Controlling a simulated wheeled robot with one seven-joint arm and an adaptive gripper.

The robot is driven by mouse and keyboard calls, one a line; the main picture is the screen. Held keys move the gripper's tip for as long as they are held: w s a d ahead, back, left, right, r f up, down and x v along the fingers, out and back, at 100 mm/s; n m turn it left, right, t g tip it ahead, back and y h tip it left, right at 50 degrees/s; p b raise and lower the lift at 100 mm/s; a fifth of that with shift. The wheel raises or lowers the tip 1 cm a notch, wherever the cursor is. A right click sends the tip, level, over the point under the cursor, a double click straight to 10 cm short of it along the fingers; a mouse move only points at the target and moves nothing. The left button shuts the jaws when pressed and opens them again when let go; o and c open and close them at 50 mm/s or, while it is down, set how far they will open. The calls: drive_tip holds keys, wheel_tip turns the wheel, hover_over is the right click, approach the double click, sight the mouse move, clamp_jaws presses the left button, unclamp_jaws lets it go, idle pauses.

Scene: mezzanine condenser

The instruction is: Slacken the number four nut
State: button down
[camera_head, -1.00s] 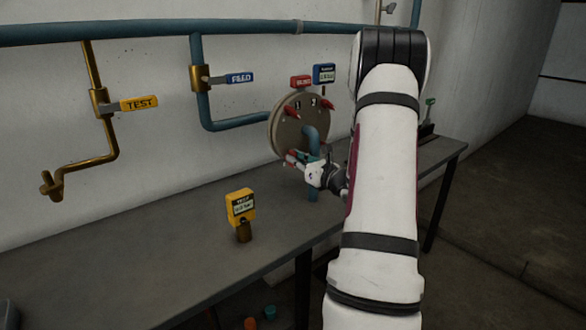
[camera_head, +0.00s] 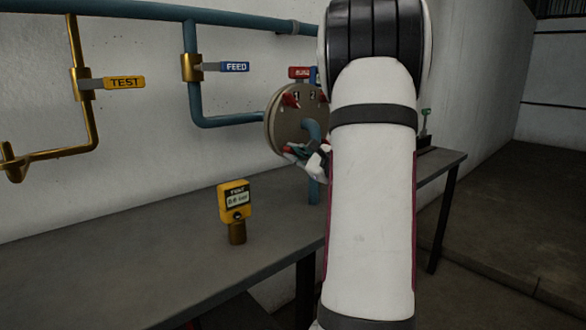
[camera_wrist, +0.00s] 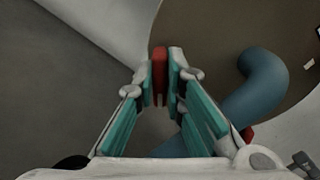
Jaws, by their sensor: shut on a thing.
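The round grey-brown flange cover (camera_head: 279,122) has red nuts around its rim, with marks 1 and 2 by the upper ones. My gripper (camera_head: 300,152) is at the cover's lower left rim in the head view. In the wrist view my gripper (camera_wrist: 160,75) is shut on a red nut (camera_wrist: 159,72), one pad on each side. That nut's number does not show. The cover's brown face (camera_wrist: 205,35) is behind it. Another red nut (camera_wrist: 247,134) shows beyond the blue pipe elbow. My arm hides the cover's right side in the head view.
A blue pipe (camera_head: 313,135) bends down from the cover's middle, close to my gripper. A yellow TEST gauge (camera_head: 235,203) stands on the grey bench (camera_head: 150,265). The FEED valve (camera_head: 193,67) and TEST valve (camera_head: 82,84) are on the left. The bench front is clear.

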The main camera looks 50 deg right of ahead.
drive_tip(key=shift+n+b, duration=0.8)
drive_tip(key=shift+b, duration=0.25)
drive_tip(key=c, duration=1.7)
unclamp_jaws()
drive_tip(key=shift+o, duration=0.2)
drive_tip(key=v, duration=1.2)
drive_tip(key=shift+f, duration=0.1)
